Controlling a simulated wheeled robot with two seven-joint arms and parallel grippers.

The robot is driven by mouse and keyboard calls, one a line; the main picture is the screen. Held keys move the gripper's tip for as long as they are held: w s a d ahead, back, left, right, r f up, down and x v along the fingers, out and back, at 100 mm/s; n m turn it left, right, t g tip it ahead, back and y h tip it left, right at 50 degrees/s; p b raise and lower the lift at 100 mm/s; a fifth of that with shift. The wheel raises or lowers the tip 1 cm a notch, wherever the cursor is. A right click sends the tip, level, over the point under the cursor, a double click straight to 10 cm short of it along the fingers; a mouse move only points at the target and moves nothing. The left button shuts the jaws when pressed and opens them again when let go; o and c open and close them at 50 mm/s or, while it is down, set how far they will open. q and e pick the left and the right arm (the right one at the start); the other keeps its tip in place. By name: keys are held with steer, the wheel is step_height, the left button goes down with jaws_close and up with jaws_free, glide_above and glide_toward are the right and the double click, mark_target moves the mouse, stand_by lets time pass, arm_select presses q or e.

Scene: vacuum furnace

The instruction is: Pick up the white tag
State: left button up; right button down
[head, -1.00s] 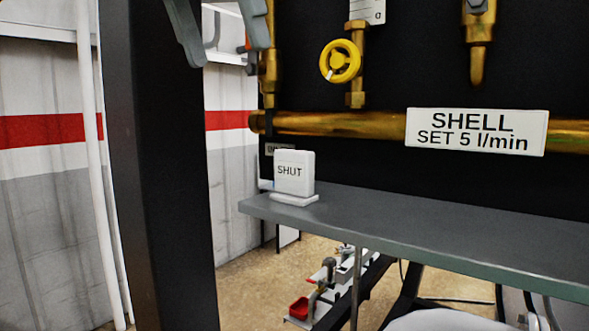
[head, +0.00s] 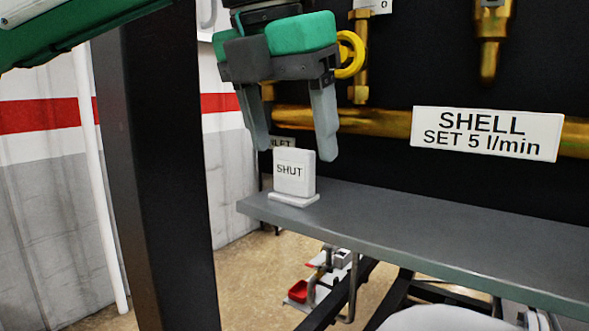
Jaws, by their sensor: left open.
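The white tag (head: 294,173), marked SHUT, stands upright on its small flat base near the left end of the grey shelf (head: 400,232). My left gripper (head: 294,155) points down just above the tag, with its two grey fingers spread apart and nothing between them. One fingertip is at the upper left of the tag and the other at its upper right in the picture. I cannot tell from this view whether either finger touches it. My right gripper is not in view.
A brass pipe (head: 385,122) with a white SHELL sign (head: 487,133) runs behind and above the shelf. A yellow valve wheel (head: 351,54) is partly hidden by my left gripper. A dark post (head: 155,180) stands at the left. The shelf right of the tag is clear.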

mark_target(293, 149)
arm_select(q)
steer(key=p+x, duration=0.2)
steer(key=x, duration=0.1)
steer(key=shift+w+f+p, duration=0.25)
steer(key=shift+w+p, duration=0.05)
steer(key=shift+p, duration=0.1)
steer(key=shift+w+d+f, duration=0.15)
steer(key=shift+f, duration=0.35)
steer(key=c, duration=1)
